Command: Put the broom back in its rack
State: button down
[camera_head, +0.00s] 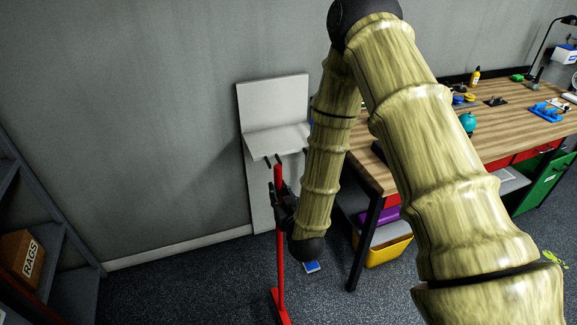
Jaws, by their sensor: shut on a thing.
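The broom (281,258) is red and stands close to upright, its foot near the floor at the bottom of the view. My gripper (280,203) is shut on the upper part of its handle. The rack (272,96) is a pale panel against the grey wall, with a ledge and dark pegs (268,161) under it. The handle's top shows just below the ledge, by the pegs. I cannot tell whether it is between the pegs or in front of them. My arm hides the rack's right side and part of the gripper.
A wooden workbench (450,135) with tools stands to the right, a yellow bin (388,252) beneath it. A dark shelf unit (72,262) with a RAGS box (22,258) is at the left. The floor between shelf and broom is clear.

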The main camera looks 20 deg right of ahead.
jog(key=w+d+f+b, duration=0.1)
jog(key=w+d+b, duration=0.3)
jog(key=w+b, duration=0.4)
jog(key=w+d+f+b, duration=0.1)
jog(key=w+d+b, duration=0.3)
jog(key=w+b, duration=0.5)
jog(key=shift+w+d+b, duration=0.2)
jog(key=shift+w+b, duration=0.05)
jog(key=shift+b, duration=0.7)
jog(key=shift+w+a+f+b, duration=0.1)
jog(key=shift+w+f+b, duration=0.15)
jog(key=shift+w, duration=0.55)
jog(key=shift+w+d+f+b, duration=0.15)
jog(key=shift+w+f, duration=0.25)
jog(key=shift+w, duration=0.4)
jog(key=shift+w+a+f+b, duration=0.2)
jog(key=shift+w+f, duration=0.1)
jog(key=shift+w, duration=0.5)
jog(key=shift+w, duration=0.1)
jog(key=w, duration=1.1)
jog(key=shift+w+a+b, duration=0.15)
jog(key=shift+w+b, duration=0.25)
jog(key=shift+b, duration=0.05)
dwell(0.4)
